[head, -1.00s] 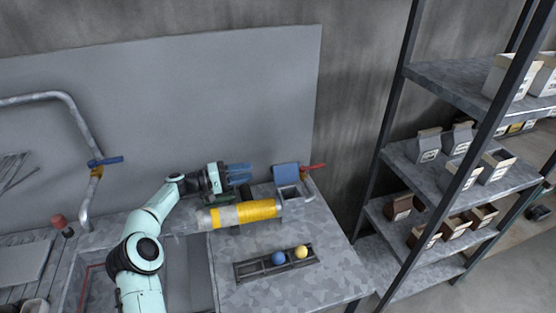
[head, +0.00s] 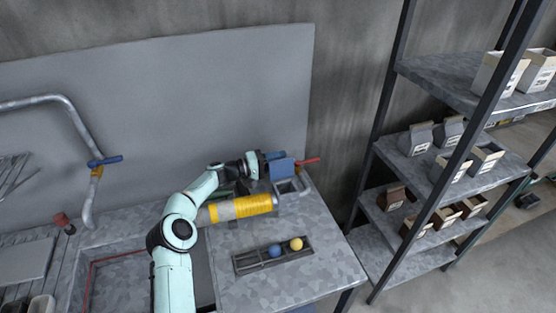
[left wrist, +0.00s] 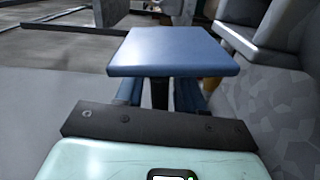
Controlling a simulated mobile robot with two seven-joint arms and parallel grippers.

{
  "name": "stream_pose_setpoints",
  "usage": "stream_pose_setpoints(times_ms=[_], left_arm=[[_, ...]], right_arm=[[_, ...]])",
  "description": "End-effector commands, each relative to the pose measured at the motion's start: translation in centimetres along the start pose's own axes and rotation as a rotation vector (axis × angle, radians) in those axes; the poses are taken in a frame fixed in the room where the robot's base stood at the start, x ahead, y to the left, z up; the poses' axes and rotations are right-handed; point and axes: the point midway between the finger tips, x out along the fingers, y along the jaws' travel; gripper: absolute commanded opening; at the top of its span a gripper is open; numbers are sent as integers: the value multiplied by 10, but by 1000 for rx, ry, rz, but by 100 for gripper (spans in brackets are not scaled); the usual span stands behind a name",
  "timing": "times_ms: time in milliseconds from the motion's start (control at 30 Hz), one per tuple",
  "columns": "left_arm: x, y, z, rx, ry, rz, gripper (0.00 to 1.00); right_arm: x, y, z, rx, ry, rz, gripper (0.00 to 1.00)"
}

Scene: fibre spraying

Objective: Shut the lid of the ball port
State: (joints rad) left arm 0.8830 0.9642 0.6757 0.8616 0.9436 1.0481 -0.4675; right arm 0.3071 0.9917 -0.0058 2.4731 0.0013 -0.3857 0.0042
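The ball port (head: 289,188) is a grey box at the table's back right, by the end of the yellow-banded cylinder. Its blue lid (head: 283,170) stands raised at the back, and the port's top opening shows. My left gripper (head: 274,156) is at the lid's upper left, behind or beside it. In the left wrist view the lid (left wrist: 172,50) is a flat blue plate that hides the fingertips. The blue finger bases show apart below its edge, with nothing visible held. I cannot tell whether the fingers touch the lid. My right gripper is out of view.
The yellow-banded cylinder (head: 240,206) lies beside my left forearm. A red handle (head: 308,161) sticks out right of the port. A dark rack (head: 274,256) holds a blue and a yellow ball in front. A shelf (head: 445,160) stands at the right.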

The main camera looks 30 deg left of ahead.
Motion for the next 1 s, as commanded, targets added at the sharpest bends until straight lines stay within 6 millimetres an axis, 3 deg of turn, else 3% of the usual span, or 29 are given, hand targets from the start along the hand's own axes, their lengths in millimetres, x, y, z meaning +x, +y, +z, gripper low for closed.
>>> stream_pose_setpoints(times_ms=[133, 233, 267, 1000], left_arm=[[0, -1, 0, 0, 0, 0, 35], [0, -1, 0, -1, 0, 0, 2], [0, -1, 0, -1, 0, 0, 0], [0, -3, 4, 29, -4, -2, 0]], right_arm=[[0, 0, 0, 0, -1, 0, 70], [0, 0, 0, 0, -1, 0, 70], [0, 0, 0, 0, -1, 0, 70], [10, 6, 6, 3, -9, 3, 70]])
